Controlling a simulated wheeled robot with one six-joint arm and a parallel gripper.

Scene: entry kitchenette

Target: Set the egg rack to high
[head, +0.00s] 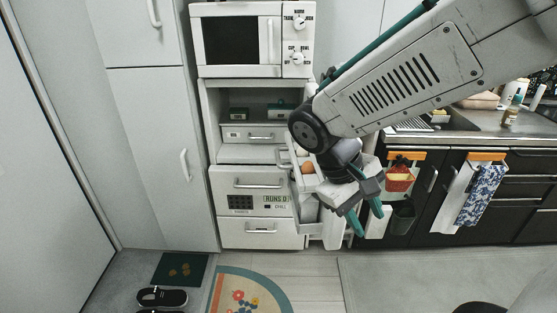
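An egg (307,167) sits in a white rack on the inside of an open door (333,228), in the middle of the view. Most of this rack is hidden behind my arm and wrist, so I cannot tell its height setting. My gripper (369,221) hangs in front and to the right of the rack, pointing down. Its two teal fingers are apart, with nothing seen between them.
A microwave (243,41) tops the white unit. Below it are an open compartment, a small drawer (252,134) and lower drawers (260,232). Shoes (162,297) and a rug (250,291) lie on the floor.

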